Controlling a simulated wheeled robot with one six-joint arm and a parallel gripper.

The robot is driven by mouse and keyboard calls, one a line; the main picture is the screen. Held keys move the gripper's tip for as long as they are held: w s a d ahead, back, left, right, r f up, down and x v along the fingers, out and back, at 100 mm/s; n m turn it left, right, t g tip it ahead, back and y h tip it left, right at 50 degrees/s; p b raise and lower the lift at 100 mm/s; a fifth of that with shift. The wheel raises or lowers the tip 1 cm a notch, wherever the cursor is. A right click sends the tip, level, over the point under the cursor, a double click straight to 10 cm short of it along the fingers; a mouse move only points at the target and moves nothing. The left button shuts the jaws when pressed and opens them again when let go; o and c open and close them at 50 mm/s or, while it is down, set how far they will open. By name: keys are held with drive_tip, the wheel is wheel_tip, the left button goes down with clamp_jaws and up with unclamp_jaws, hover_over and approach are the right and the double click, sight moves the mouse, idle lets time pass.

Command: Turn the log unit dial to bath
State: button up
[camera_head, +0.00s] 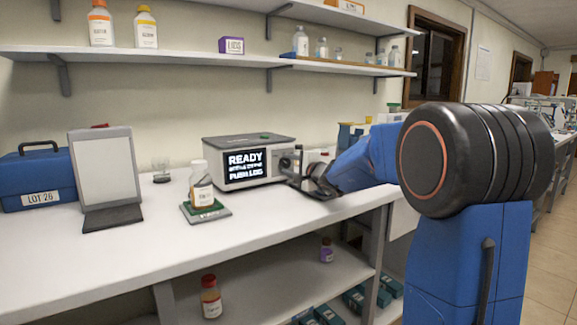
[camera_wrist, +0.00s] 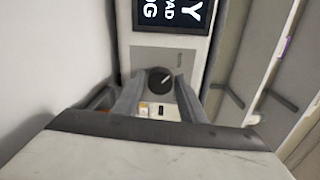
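The log unit (camera_head: 245,141) is a grey box on the bench, with a lit screen (camera_head: 248,166) reading "READY" and, on its last line, what looks like "PUSH LOG". In the wrist view its black round dial (camera_wrist: 158,80) has a white pointer mark toward the picture's upper right. The labels around the dial are too small to read. My gripper (camera_wrist: 156,84) is open, with one finger to each side of the dial in the picture. I cannot tell whether the fingers touch it. In the head view my gripper (camera_head: 296,172) is at the right end of the unit's front.
A bottle (camera_head: 201,188) stands on a green-topped pad (camera_head: 222,213) left of the unit. A tilted white panel (camera_head: 103,165) and a blue case (camera_head: 36,180) stand farther left. Shelves (camera_head: 180,52) with bottles hang above. The bench front (camera_head: 150,255) is clear.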

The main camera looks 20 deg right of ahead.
drive_tip(key=shift+o, duration=0.8)
drive_tip(key=shift+s, duration=0.2)
drive_tip(key=v, duration=1.7)
drive_tip(key=shift+d, duration=0.1)
